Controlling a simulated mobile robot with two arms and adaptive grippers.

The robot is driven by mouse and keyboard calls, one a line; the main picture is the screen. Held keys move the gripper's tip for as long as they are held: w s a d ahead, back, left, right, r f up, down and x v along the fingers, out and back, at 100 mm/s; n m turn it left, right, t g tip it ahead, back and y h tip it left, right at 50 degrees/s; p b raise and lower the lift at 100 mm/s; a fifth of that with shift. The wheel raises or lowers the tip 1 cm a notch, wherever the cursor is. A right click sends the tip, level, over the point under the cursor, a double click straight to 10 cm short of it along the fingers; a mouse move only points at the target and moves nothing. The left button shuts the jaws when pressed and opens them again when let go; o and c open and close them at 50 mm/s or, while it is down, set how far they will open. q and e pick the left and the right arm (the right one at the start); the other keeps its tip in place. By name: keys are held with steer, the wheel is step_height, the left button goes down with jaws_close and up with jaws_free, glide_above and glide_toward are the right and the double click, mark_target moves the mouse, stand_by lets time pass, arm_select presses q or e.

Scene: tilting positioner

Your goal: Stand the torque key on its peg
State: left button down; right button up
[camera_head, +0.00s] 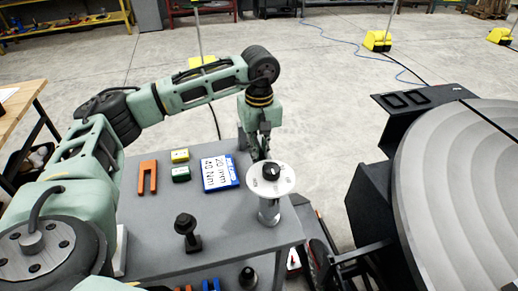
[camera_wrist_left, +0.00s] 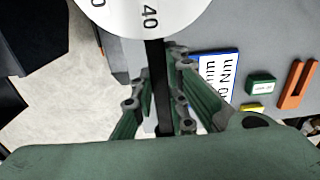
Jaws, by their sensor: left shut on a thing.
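The torque key shows as a white round dial (camera_head: 284,186) with a black knob on top. In the left wrist view the dial (camera_wrist_left: 145,18) carries numbers, and a black bar (camera_wrist_left: 158,85) runs from it. My left gripper (camera_head: 262,148) is behind the dial at the table's right side. In the left wrist view its fingers (camera_wrist_left: 158,100) are shut on the black bar. A pale metal cylinder (camera_head: 269,212) is under the dial; I cannot tell whether it is part of the key or a support. No peg is clearly identifiable. My right gripper is not in view.
On the grey table (camera_head: 150,235) are a blue-edged card (camera_head: 217,173), a green block (camera_head: 181,174), a yellow block (camera_head: 180,156), an orange fork-shaped piece (camera_head: 147,177) and a black knobbed piece (camera_head: 187,232). The positioner's large round plate (camera_head: 465,190) stands at right.

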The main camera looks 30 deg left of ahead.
arm_select(q)
steer(key=shift+f, duration=0.1)
stand_by(0.6)
steer(key=shift+f+b, duration=1.25)
steer(key=shift+f, duration=0.2)
steer(key=c, duration=1.7)
jaws_free()
steer(key=shift+o, duration=0.7)
steer(key=shift+f, duration=0.15)
steer(key=o, duration=0.4)
steer(key=shift+r+p, duration=2.1)
steer(key=shift+r, duration=1.55)
